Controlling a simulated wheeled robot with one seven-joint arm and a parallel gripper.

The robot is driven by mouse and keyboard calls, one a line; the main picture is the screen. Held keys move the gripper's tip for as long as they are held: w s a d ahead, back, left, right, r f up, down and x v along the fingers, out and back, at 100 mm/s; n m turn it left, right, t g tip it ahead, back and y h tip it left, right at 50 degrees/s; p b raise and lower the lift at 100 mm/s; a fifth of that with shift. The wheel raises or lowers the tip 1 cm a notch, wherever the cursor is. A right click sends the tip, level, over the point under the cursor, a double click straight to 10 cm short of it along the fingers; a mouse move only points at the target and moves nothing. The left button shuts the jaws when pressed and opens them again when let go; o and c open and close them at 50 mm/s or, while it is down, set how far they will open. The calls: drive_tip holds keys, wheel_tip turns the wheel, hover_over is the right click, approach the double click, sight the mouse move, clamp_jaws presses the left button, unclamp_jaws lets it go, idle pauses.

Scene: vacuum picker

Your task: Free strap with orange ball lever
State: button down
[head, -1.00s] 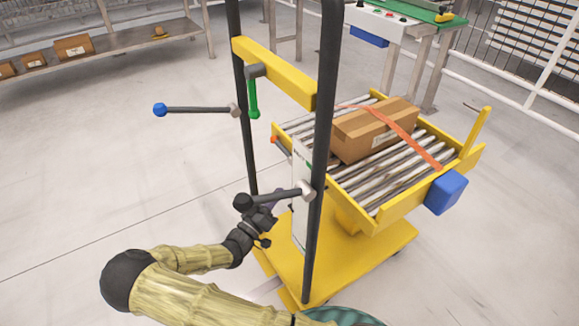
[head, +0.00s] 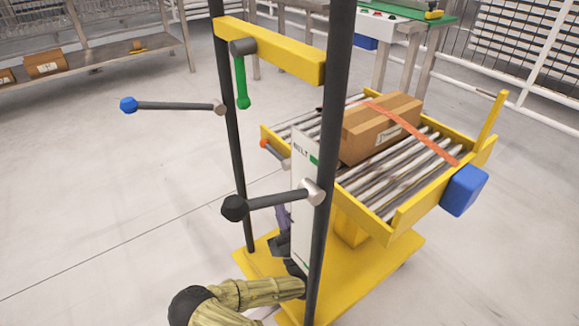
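The orange ball lever (head: 275,151) is a short grey rod with an orange tip, left of the white "BELT" panel (head: 303,190). The orange strap (head: 412,130) lies across a cardboard box (head: 385,125) on the cart's roller bed (head: 405,178). My gripper (head: 284,217) is low beside the panel, below the orange lever and apart from it. Purple finger parts show. The black-knobbed lever and the panel hide some of it, so its opening is unclear.
A black-knobbed lever (head: 270,201) sticks out left from the front dark post (head: 327,150), just above my gripper. A blue-ball lever (head: 170,106) and a green lever (head: 241,80) are higher. The floor left of the cart is clear.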

sight(276, 153)
drive_tip(key=shift+r, duration=0.1)
idle(0.3)
drive_tip(key=s+d+r+p+x, duration=0.1)
drive_tip(key=p+x, duration=0.6)
drive_tip(key=x, duration=0.5)
drive_tip(key=shift+r, duration=0.7)
drive_tip(key=shift+w+d, duration=0.1)
drive_tip(key=shift+w, duration=0.15)
